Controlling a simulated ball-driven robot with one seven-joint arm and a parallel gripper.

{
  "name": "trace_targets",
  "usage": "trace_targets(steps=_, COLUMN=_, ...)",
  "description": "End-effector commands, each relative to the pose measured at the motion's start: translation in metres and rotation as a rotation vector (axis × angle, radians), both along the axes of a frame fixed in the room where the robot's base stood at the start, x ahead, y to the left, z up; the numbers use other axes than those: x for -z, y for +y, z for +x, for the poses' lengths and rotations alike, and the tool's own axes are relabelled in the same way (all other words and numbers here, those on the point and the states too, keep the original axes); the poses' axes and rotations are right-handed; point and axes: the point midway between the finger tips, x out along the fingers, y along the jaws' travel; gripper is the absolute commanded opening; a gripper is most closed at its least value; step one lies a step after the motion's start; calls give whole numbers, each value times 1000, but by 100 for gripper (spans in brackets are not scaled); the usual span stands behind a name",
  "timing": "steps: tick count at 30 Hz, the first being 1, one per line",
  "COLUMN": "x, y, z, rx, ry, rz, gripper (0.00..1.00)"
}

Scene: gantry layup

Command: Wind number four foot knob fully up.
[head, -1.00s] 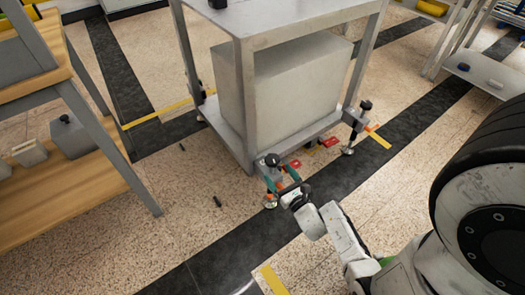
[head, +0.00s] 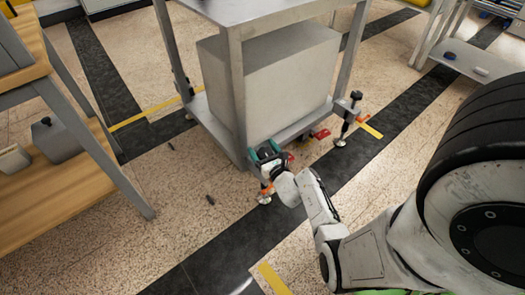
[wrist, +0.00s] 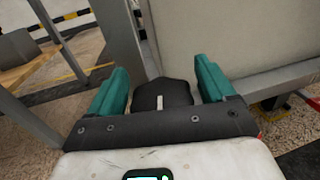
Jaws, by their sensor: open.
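My gripper (head: 265,150) is at the near corner foot of the metal cart (head: 234,95). In the wrist view its two teal fingers (wrist: 160,88) are open, one on each side of a black knob (wrist: 163,92) with a white mark. Whether either finger touches the knob cannot be told. In the head view the gripper covers most of the knob; the foot's pad (head: 264,198) shows on the floor below, beside an orange piece. No number can be read on the knob.
Another foot with a black knob (head: 355,96) stands at the cart's right corner, with red and orange tags near it. A wooden-shelved bench (head: 80,190) is at left. A small dark object (head: 210,199) lies on the floor. Open floor lies in front.

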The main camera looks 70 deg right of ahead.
Motion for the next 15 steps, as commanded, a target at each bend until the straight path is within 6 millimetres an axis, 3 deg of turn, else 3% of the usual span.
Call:
trace_targets(steps=9, x=0, y=-2, z=2, rx=1, ry=1, rz=1, gripper=83)
trace_targets(steps=15, x=0, y=-2, z=2, rx=1, ry=1, rz=1, gripper=65)
